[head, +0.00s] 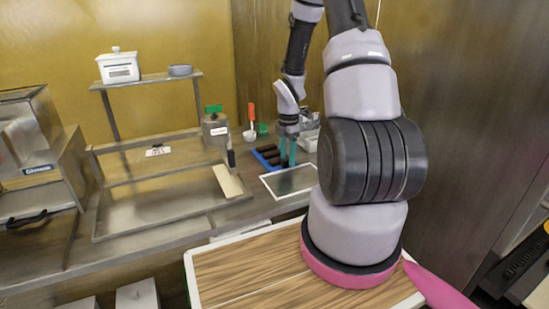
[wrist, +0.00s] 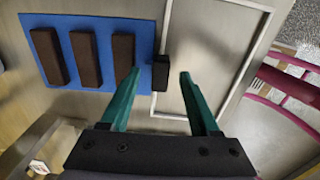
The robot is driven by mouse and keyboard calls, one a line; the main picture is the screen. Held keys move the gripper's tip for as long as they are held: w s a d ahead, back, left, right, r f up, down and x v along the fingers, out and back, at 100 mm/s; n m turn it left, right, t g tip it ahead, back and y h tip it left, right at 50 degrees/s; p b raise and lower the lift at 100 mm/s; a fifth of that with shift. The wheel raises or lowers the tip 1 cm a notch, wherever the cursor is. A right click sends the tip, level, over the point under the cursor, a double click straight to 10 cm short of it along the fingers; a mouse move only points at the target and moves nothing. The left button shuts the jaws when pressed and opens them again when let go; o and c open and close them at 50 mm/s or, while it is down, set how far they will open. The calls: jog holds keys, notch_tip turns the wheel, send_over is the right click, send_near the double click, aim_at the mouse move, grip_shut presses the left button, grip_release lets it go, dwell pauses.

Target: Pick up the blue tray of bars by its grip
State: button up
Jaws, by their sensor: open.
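The blue tray (wrist: 83,24) lies flat on the metal counter and bears a row of dark brown bars (wrist: 86,58). Its grip is a small black block (wrist: 160,72) at the tray's right edge in the wrist view. My gripper (wrist: 160,76) is open, with its two teal fingers on either side of the black grip; the left finger is nearer to it. I cannot tell whether either finger touches it. In the head view the blue tray (head: 262,148) shows partly behind my gripper (head: 288,165), which points down at the tray's right end.
A white-framed panel (head: 290,181) lies on the counter just right of the tray. A grey canister with a green top (head: 215,131) and an orange-handled tool (head: 251,115) stand nearby. A wood-topped surface (head: 245,270) is in front.

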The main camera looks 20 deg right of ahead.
jog(key=shift+f, duration=0.35)
grip_shut()
jog(key=shift+r, duration=0.1)
